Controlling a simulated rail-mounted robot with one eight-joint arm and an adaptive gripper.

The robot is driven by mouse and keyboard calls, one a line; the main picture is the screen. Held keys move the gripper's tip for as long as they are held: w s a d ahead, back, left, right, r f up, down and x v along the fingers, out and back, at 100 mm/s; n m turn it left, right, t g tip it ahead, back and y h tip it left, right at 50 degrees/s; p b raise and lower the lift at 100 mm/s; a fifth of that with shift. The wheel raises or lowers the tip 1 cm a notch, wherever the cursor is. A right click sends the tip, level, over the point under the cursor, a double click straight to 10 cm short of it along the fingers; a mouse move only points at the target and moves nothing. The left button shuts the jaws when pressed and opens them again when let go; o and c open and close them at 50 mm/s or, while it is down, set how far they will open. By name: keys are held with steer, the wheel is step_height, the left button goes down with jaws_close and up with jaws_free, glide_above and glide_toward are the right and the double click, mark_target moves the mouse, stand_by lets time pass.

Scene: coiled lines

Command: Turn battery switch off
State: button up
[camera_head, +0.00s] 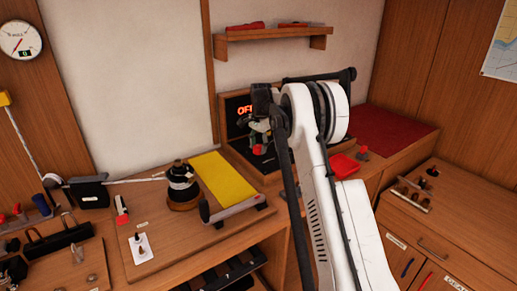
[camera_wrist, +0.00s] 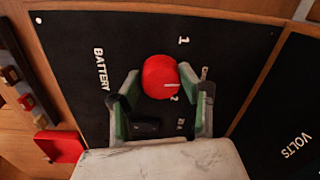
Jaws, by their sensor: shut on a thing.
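The battery switch is a round red knob (camera_wrist: 160,77) with a white pointer line, on a black panel (camera_wrist: 75,35) marked BATTERY in the wrist view. The white line lies across the knob toward its right side, near the mark 2. The mark 1 is above it. My gripper (camera_wrist: 161,84) has its green-padded fingers on both sides of the knob and is shut on it.
In the head view, an orange lit display (camera_head: 243,110) on the panel is partly covered. A red open box (camera_head: 344,165) sits right of my arm. A winch (camera_head: 182,186) and a yellow pad (camera_head: 223,175) are on the counter to the left. A shelf (camera_head: 275,38) hangs above.

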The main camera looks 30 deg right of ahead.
mark_target(260, 147)
stand_by(0.3)
steer(key=o, duration=1.1)
steer(key=shift+o, duration=0.2)
steer(key=shift+r, duration=0.1)
step_height(260, 147, up, 12)
steer(key=shift+s, duration=0.35)
steer(key=shift+d, duration=0.1)
